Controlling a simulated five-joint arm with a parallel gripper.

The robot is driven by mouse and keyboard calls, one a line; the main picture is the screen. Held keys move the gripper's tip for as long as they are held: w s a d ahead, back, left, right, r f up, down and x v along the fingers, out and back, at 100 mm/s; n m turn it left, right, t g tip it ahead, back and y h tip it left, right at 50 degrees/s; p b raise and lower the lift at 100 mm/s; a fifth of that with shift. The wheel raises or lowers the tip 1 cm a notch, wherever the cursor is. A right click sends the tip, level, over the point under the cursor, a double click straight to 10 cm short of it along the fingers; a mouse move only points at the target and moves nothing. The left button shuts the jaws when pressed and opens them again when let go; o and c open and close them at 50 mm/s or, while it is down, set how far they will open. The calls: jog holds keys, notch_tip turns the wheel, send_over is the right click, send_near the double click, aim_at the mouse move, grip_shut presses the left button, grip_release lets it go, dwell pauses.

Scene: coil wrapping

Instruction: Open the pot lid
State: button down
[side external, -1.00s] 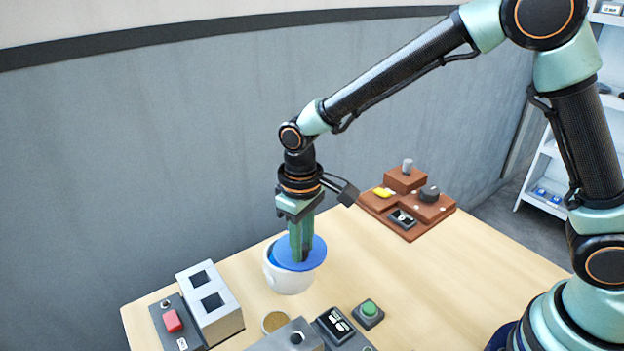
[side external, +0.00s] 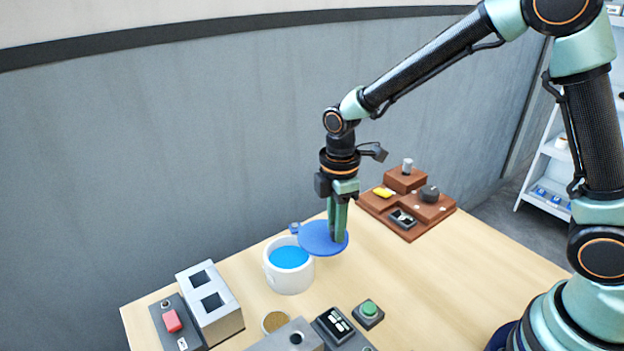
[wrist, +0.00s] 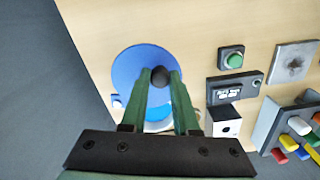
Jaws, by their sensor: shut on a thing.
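The white pot (side external: 289,278) stands on the table with its mouth uncovered, and its blue inside (side external: 288,256) shows. My gripper (side external: 338,236) is shut on the dark round knob (wrist: 159,76) of the blue lid (side external: 316,238). The lid is held above the table, up and to the right of the pot in the side view, roughly level. In the wrist view the lid (wrist: 136,68) lies under my fingers and covers part of the pot, whose blue inside (wrist: 158,113) shows between them. The knob is hidden behind my fingers in the side view.
A brown block board (side external: 408,212) with a yellow piece and a dark knob stands behind right. A grey two-hole block (side external: 210,301) and a red switch (side external: 172,321) are at front left. A green button (side external: 369,309) and a black panel (side external: 335,325) are in front. The table's right side is clear.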

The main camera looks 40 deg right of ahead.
jog(key=n, duration=0.1)
jog(key=w+d+n, duration=0.1)
jog(key=shift+w+d+r+n, duration=0.1)
jog(key=shift+w+d+n, duration=0.05)
jog(key=shift+d+n, duration=0.15)
jog(key=shift+w+d+n, duration=0.6)
jog(key=shift+w+n, duration=0.1)
jog(key=shift+n, duration=0.5)
jog(key=c, duration=0.7)
grip_release()
jog(key=shift+o, duration=0.2)
notch_tip(320, 180, up, 12)
